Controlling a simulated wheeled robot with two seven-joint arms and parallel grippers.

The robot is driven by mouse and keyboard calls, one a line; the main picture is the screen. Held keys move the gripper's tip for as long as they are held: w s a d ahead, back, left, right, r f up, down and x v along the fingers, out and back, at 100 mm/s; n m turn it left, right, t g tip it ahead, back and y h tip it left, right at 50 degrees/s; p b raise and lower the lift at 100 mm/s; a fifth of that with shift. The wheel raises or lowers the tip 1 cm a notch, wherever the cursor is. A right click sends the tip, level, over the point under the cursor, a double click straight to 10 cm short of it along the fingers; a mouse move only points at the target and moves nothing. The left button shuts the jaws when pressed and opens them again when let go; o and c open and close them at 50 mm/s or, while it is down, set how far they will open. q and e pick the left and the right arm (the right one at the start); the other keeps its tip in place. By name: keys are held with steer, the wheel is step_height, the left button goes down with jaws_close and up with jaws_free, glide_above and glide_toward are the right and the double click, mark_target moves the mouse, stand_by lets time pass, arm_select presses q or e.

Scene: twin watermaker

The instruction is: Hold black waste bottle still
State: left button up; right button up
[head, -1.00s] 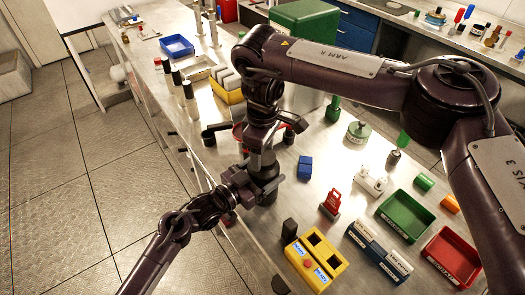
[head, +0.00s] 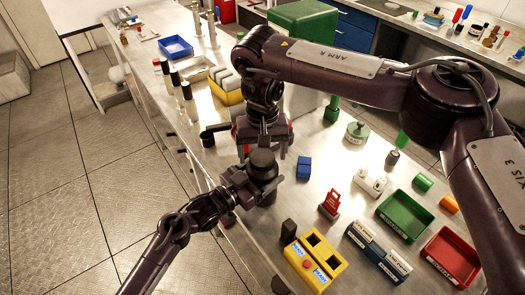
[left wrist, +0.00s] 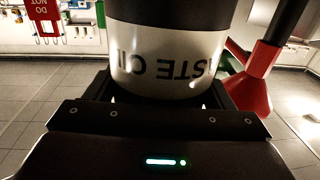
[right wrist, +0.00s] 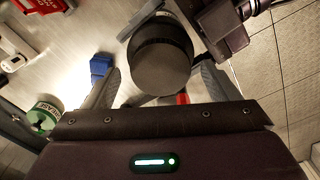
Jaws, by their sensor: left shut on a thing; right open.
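The black waste bottle (left wrist: 165,50) fills the top of the left wrist view, its white label lettered upside down. My left gripper (left wrist: 160,98) is shut on it. In the head view the bottle's dark top (head: 263,160) stands at the bench's near edge, with my left gripper (head: 248,187) at its side. My right gripper (head: 264,138) is above the bottle. In the right wrist view the bottle's round dark top (right wrist: 161,68) lies between the spread fingers of my open right gripper (right wrist: 158,88). Whether either finger touches it cannot be told.
A blue block (head: 304,167) and a red tag stand (head: 330,205) are right of the bottle. A yellow two-hole box (head: 316,258), a green tray (head: 405,215) and a red tray (head: 453,257) lie further right. A red cone-shaped part (left wrist: 250,82) is close beside the bottle.

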step_height(320, 180, up, 12)
stand_by(0.6)
arm_select(q)
steer(key=o, duration=1.9)
steer(key=shift+o, duration=0.2)
arm_select(e)
steer(key=shift+f, duration=0.1)
arm_select(q)
steer(key=b+v, duration=0.2)
steer(key=v, duration=0.5)
steer(key=shift+s+a, duration=0.25)
steer(key=shift+a, duration=0.05)
arm_select(e)
steer(key=shift+f, duration=0.9)
